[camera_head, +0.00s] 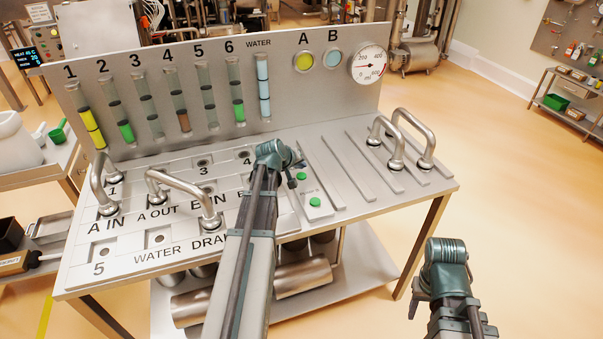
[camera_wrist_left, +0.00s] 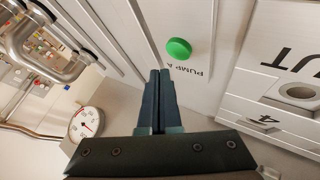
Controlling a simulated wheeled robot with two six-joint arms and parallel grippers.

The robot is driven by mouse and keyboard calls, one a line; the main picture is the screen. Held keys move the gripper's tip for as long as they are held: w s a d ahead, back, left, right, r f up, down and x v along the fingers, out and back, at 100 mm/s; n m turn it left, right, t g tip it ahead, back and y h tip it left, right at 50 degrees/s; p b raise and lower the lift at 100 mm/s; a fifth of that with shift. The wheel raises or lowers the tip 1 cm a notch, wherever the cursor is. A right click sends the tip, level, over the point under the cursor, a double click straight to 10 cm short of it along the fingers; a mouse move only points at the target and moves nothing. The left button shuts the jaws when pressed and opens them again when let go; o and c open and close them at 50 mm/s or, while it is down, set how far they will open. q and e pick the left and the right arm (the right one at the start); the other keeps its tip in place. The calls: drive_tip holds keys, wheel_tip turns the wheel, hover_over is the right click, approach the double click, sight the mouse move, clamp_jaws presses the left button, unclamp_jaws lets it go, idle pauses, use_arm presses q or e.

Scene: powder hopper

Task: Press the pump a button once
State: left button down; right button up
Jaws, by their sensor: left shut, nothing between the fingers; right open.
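The pump A button is a round green button (camera_wrist_left: 179,50) on a light metal panel. The label "PUMP A" reads upside down beside it in the left wrist view. In the head view two green buttons show; the far one (camera_head: 302,176), nearest my left gripper, appears to be pump A, but no label is legible there. My left gripper (camera_head: 291,181) is shut and empty, fingers beside the button; its fingertips (camera_wrist_left: 160,75) look apart from it in the left wrist view. Contact or height is unclear. My right gripper (camera_head: 416,300) is open and empty, right of the table.
The second green button (camera_head: 315,202) lies nearer the front. Metal pipe handles stand at left (camera_head: 185,190) and right (camera_head: 412,135) on the table. The upright panel behind carries numbered tubes, A and B indicators and a gauge (camera_head: 369,65). Slotted strips (camera_head: 345,165) lie right of the buttons.

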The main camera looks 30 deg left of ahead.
sight(301, 177)
use_arm(q)
drive_tip(key=shift+r+p, duration=1.5)
drive_tip(key=shift+r, duration=0.4)
drive_tip(key=shift+f, duration=0.1)
drive_tip(key=d+m, duration=0.1)
drive_tip(key=d, duration=0.2)
drive_tip(key=s+d+f+m+g+h, duration=0.1)
drive_tip(key=d, duration=0.3)
drive_tip(key=s+d+f, duration=0.1)
drive_tip(key=d, duration=0.3)
drive_tip(key=shift+s+d+f+m+g, duration=0.1)
drive_tip(key=shift+d+f+m+g, duration=0.05)
drive_tip(key=shift+m+g, duration=0.25)
drive_tip(key=s+d+f+m+g, duration=0.25)
drive_tip(key=s+d, duration=0.35)
drive_tip(key=d, duration=0.4)
drive_tip(key=s+d+f+m+g, duration=0.1)
drive_tip(key=s+d+m+g, duration=0.25)
drive_tip(key=s+d, duration=0.45)
drive_tip(key=s+d+m+g+y, duration=0.1)
drive_tip(key=s+d+m+y, duration=0.1)
drive_tip(key=s+d+m, duration=0.2)
drive_tip(key=s+d, duration=0.3)
drive_tip(key=s, duration=0.3)
drive_tip(key=shift+d+f+g, duration=0.25)
drive_tip(key=shift+f+g, duration=0.1)
drive_tip(key=shift+g, duration=0.05)
